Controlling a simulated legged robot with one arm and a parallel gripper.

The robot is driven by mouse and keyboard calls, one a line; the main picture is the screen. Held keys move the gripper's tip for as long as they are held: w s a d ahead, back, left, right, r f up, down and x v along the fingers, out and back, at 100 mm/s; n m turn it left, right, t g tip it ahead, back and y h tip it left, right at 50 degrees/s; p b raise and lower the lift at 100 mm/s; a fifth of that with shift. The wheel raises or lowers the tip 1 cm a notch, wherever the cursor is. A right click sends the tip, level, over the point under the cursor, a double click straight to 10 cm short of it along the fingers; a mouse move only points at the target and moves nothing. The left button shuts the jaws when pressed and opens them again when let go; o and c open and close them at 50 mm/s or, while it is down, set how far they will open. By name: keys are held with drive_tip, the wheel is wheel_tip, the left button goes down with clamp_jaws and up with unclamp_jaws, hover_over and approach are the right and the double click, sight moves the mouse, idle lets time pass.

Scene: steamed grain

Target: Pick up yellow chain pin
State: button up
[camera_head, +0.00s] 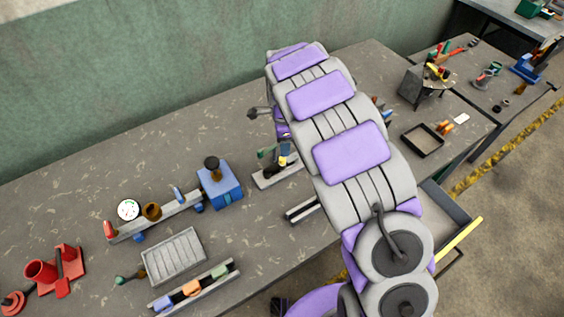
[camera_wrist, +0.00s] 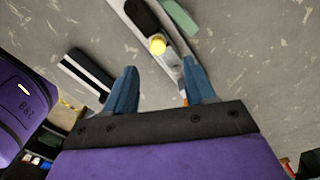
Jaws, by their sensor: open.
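The yellow chain pin shows as a small round yellow head (camera_wrist: 157,44) in the wrist view, standing on a long grey metal rail (camera_wrist: 176,70) beside a dark rounded part (camera_wrist: 141,14). My gripper (camera_wrist: 159,66) has two blue fingers spread apart with nothing between them. The yellow head lies just beyond the fingertips, roughly midway between them in the picture; I see no contact.
A dark bar with a white stripe (camera_wrist: 86,74) and a green piece (camera_wrist: 206,14) lie near the rail. In the head view a blue block (camera_head: 222,190), a grey ribbed tray (camera_head: 173,257) and red parts (camera_head: 55,268) stand on the left of the bench (camera_head: 85,180).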

sight(282, 163)
wheel_tip(282, 163, down, 2)
drive_tip(key=f, duration=0.1)
drive_tip(key=f+b, duration=0.1)
drive_tip(key=f, duration=0.3)
drive_tip(key=shift+s+a, duration=0.1)
drive_tip(key=shift+a, duration=0.15)
drive_tip(key=shift+c, duration=0.5)
clamp_jaws()
